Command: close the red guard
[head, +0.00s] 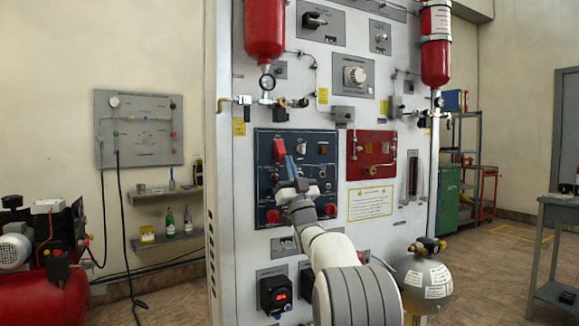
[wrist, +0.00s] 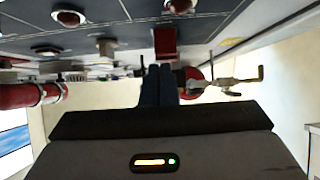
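The red guard (head: 279,149) is on the upper left of the dark blue panel (head: 320,150) in the head view. It looks raised, standing out from the panel face. A red block that looks like the same guard (wrist: 165,42) shows in the wrist view, just beyond my fingertips. My gripper (head: 289,162) is in front of the blue panel, its blue fingers pointing up close to the guard's lower right. In the wrist view the fingers (wrist: 158,72) lie side by side, shut with nothing seen between them. Whether they touch the guard cannot be told.
Around the guard are several knobs and switches on the blue panel. A red panel (head: 371,155) is to its right. Red cylinders (head: 265,30) with a gauge and piping hang above. A grey round tank (head: 422,283) stands at the lower right, near my arm.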

